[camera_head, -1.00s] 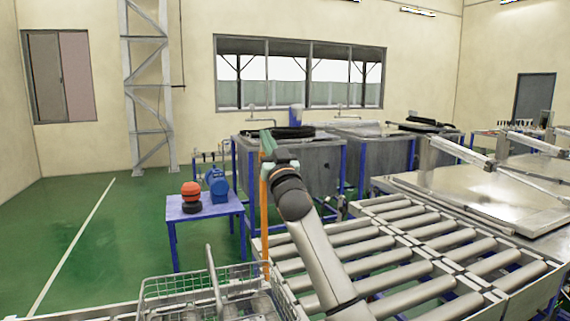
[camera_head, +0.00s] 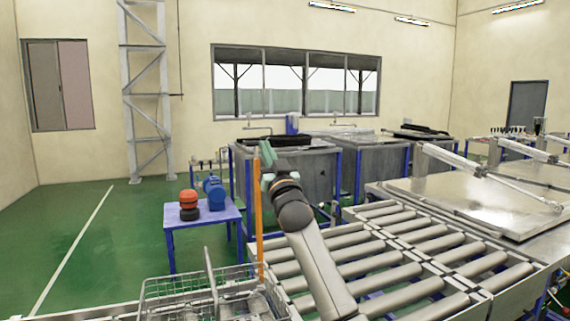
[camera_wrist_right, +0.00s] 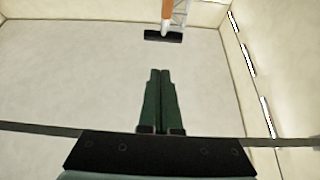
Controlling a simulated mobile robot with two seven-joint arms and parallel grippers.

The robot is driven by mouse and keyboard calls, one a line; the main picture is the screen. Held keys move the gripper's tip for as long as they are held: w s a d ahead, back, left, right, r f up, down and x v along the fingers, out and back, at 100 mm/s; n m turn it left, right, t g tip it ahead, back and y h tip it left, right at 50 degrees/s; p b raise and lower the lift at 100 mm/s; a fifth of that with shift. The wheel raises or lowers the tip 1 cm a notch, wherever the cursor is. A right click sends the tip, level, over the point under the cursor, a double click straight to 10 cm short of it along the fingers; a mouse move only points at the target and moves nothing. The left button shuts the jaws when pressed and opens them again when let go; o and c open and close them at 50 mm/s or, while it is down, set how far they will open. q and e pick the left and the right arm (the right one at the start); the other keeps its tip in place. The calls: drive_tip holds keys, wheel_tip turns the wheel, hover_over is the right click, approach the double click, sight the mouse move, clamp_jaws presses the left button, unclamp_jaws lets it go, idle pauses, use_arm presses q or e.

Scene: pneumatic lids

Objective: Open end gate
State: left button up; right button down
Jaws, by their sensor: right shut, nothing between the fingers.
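The end gate appears as an upright orange bar (camera_head: 259,225) at the left end of the roller conveyor (camera_head: 385,245). In the right wrist view, an orange bar (camera_wrist_right: 167,9) ends in a white piece and a black crosspiece beyond my fingertips. My right gripper (camera_head: 266,154) is raised close beside the upper part of the bar, on its right in the head view. Its green fingers (camera_wrist_right: 160,73) are together with nothing between them, and a gap shows between them and the crosspiece. Whether the gripper touches the bar elsewhere is unclear. My left gripper is out of view.
A wire basket (camera_head: 190,291) stands left of the conveyor's near end. A blue table (camera_head: 203,216) holds a red-black object and a blue motor. Grey tanks (camera_head: 290,170) stand behind, and lidded steel tanks (camera_head: 465,193) with pneumatic cylinders stand at right. Green floor is clear at left.

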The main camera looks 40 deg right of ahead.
drive_tip(key=s+a+b, duration=0.2)
drive_tip(key=s, duration=0.7)
drive_tip(key=shift+s+a+f, duration=0.15)
drive_tip(key=shift+f, duration=0.25)
